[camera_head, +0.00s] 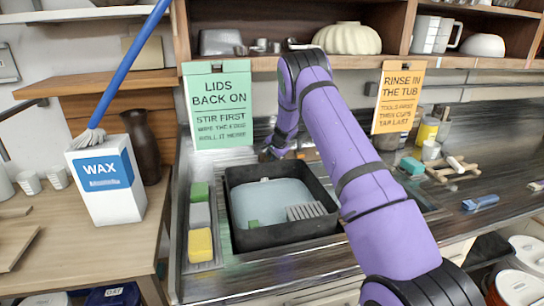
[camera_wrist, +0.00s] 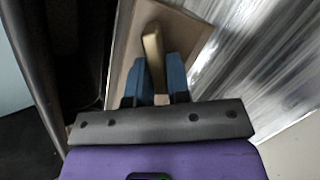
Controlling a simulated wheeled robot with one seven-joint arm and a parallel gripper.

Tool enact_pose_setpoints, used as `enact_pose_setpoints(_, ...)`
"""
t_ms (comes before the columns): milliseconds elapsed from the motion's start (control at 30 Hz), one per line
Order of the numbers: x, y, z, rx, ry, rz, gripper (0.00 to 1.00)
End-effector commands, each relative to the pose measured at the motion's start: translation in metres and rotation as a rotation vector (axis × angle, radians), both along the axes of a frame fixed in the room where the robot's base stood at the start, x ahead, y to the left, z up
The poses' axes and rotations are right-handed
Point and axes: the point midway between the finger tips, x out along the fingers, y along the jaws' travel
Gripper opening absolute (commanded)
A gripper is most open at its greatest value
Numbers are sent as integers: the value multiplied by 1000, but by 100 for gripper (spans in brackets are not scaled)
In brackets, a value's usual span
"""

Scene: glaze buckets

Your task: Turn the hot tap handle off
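In the wrist view a narrow brass-coloured handle (camera_wrist: 152,50) stands between the two blue fingers of my gripper (camera_wrist: 160,78). The fingers are close together, one on each side of it, and it fills the gap between them. No hot or cold mark on it shows. In the head view my purple arm reaches over the counter to the back of the sink, and my gripper (camera_head: 270,153) is low behind the black tub, small and mostly hidden. The tap itself cannot be made out there. I cannot tell whether water runs.
The black tub (camera_head: 238,232) holds pale blue water and a grey ribbed piece. Sponges lie in a tray (camera_head: 205,267) on its left. A WAX box (camera_head: 106,180) with a blue brush stands further left. Cups and a wooden rack (camera_head: 452,172) are at right. A shelf hangs above.

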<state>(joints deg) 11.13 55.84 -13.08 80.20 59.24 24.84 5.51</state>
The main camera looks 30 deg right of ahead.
Motion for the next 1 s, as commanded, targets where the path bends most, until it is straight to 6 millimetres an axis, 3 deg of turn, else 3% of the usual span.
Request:
enact_pose_setpoints(33, 0, 0, 0, 1, 0, 1, 30)
enact_pose_setpoints(100, 0, 0, 0, -1, 0, 1, 39)
enact_pose_setpoints(467, -3, -1, 6, -1, -1, 0, 39)
enact_pose_setpoints(1000, -48, -4, 79, 0, -1, 0, 39)
